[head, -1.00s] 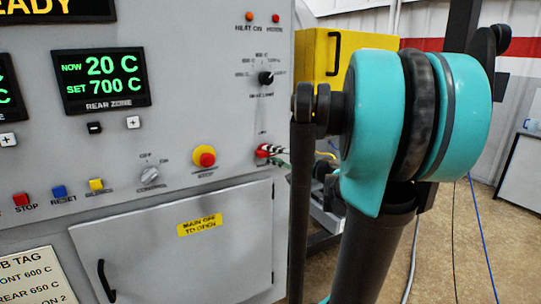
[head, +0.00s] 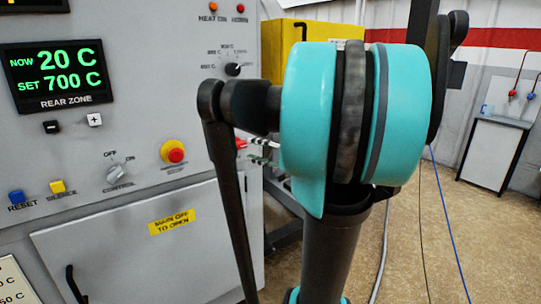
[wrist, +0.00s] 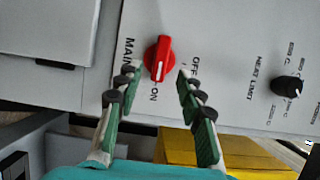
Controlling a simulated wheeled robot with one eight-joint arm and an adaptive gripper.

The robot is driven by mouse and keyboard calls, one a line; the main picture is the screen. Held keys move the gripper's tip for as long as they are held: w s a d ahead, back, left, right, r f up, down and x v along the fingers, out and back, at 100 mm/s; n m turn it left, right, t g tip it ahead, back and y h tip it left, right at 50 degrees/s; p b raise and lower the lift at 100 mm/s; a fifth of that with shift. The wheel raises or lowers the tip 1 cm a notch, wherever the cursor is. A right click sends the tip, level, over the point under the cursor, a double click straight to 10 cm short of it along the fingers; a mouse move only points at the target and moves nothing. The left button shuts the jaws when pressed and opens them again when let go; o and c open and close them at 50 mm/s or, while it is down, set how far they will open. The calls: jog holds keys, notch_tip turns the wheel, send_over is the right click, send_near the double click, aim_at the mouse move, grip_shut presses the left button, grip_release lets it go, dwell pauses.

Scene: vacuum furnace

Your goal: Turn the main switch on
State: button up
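The red main switch (wrist: 158,58) is a round knob on the grey panel in the wrist view, beside the word MAIN. I cannot tell which end is the pointer. My gripper (wrist: 157,75) is open, its two green-and-grey fingers spread either side of the knob's lower part. Contact with it is not visible. In the head view, a bit of red, likely the switch (head: 241,143), shows beside the fingers, mostly hidden by my arm.
The heat limit knob (wrist: 287,86) is to the right in the wrist view. In the head view, the red emergency-style button (head: 175,153) and control knob (head: 117,173) are left of my arm. A yellow box (head: 290,45) stands behind it. Floor at right is open before a cabinet (head: 490,150).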

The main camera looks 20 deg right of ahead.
jog(key=v, duration=0.6)
jog(key=shift+s+d, duration=0.1)
jog(key=shift+f, duration=0.1)
